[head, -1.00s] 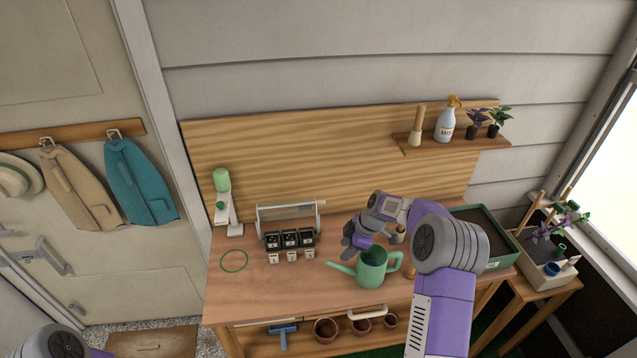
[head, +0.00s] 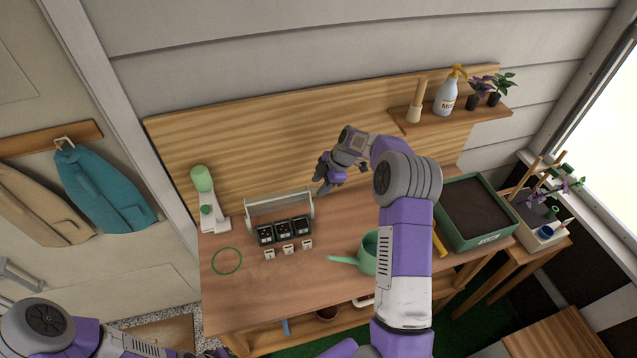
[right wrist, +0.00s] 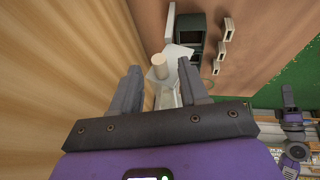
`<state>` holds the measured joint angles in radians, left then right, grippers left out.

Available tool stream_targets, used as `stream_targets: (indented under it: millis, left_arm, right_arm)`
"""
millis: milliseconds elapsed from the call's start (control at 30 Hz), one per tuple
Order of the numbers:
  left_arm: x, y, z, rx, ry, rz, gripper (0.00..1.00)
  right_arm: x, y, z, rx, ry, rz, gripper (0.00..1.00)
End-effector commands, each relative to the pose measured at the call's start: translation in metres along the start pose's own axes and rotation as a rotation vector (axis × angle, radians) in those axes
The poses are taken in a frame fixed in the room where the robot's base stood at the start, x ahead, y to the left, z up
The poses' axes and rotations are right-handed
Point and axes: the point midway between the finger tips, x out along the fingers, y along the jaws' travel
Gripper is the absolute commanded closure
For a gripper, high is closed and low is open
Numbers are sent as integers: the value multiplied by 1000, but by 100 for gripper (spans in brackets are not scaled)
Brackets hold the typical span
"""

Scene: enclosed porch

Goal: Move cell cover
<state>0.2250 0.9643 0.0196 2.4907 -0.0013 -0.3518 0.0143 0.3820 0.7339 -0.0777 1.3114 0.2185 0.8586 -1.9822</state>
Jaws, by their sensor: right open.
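The cell cover (head: 280,211), a clear panel with a pale rod along its top, stands tilted at the back of the black seed cells (head: 284,231) on the bench. My right gripper (head: 321,190) is open and empty, just right of the cover's right end. In the right wrist view, the pale knob (right wrist: 161,68) at the rod's end lies ahead of and between the open fingers (right wrist: 160,82); I see no grip on it. My left arm (head: 45,330) is at the bottom left; its gripper is too cut off to judge.
A green watering can (head: 369,254) stands on the bench (head: 300,285), partly behind my right arm. A soil tray (head: 478,215) is at the right. A green-topped white device (head: 208,200) stands left of the cells, with a green ring (head: 227,261) in front.

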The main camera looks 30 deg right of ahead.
Motion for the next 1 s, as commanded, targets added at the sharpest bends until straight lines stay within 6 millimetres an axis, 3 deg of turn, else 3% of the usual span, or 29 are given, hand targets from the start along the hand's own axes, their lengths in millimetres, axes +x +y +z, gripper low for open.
stream_targets:
  millis: [133, 400, 700, 1000]
  left_arm:
    - [-2, 1, 0, 0, 0, 0, 100]
    - [-2, 1, 0, 0, 0, 0, 100]
    - [-2, 1, 0, 0, 0, 0, 100]
    - [-2, 1, 0, 0, 0, 0, 100]
  right_arm:
    - [10, 0, 0, 0, -1, 1, 56]
    - [12, 0, 0, 0, -1, 2, 56]
    - [12, 0, 0, 1, -1, 2, 100]
    - [12, 1, 0, 0, -1, 3, 100]
